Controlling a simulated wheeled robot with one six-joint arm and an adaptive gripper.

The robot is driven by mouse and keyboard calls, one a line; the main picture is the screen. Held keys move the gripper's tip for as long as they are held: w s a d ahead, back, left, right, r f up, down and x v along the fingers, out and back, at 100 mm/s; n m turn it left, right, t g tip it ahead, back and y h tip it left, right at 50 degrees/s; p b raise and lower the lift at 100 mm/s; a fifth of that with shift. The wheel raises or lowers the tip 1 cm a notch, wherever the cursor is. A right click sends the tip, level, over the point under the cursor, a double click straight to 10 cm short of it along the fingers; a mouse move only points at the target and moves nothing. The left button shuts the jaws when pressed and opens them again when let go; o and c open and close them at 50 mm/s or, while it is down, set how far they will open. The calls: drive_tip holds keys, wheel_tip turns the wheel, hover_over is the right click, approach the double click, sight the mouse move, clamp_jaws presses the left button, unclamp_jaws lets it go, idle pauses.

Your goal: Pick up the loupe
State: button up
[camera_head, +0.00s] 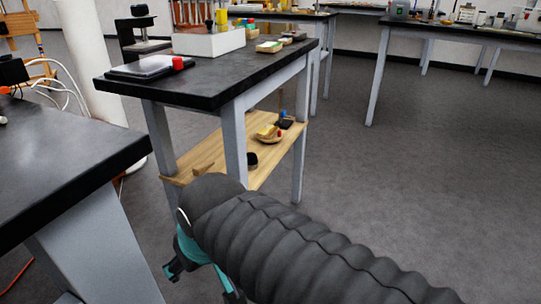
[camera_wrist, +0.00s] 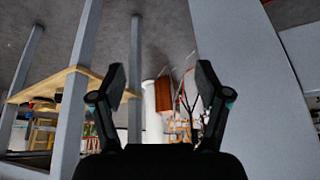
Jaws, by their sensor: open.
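I cannot clearly make out a loupe in either view. A small black round object (camera_head: 252,160) lies on the wooden lower shelf of the middle table, but it is too small to identify. My gripper (camera_head: 203,283) is low in front of that table, partly hidden behind my dark ribbed arm. In the wrist view my gripper (camera_wrist: 161,88) shows both fingers spread, with nothing between them. It is apart from the shelf and the tabletops.
Another dark table (camera_head: 60,165) stands close at left. Grey floor (camera_head: 400,190) is clear at right.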

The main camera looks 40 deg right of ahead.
drive_tip(key=w+d+f+m+g+y+p, duration=0.2)
drive_tip(key=w+d+f+m, duration=0.1)
drive_tip(key=w+d+m, duration=0.4)
drive_tip(key=m+t+p, duration=0.3)
drive_tip(key=m+t, duration=0.7)
drive_tip(key=m, duration=1.7)
approach(256, 161)
drive_tip(key=x, duration=0.7)
drive_tip(key=shift+d+f, duration=0.15)
drive_tip(key=shift+f, duration=0.05)
drive_tip(key=shift+p+x, duration=0.35)
drive_tip(key=shift+x, duration=2.25)
drive_tip(key=shift+r, duration=0.1)
drive_tip(key=c, duration=1.2)
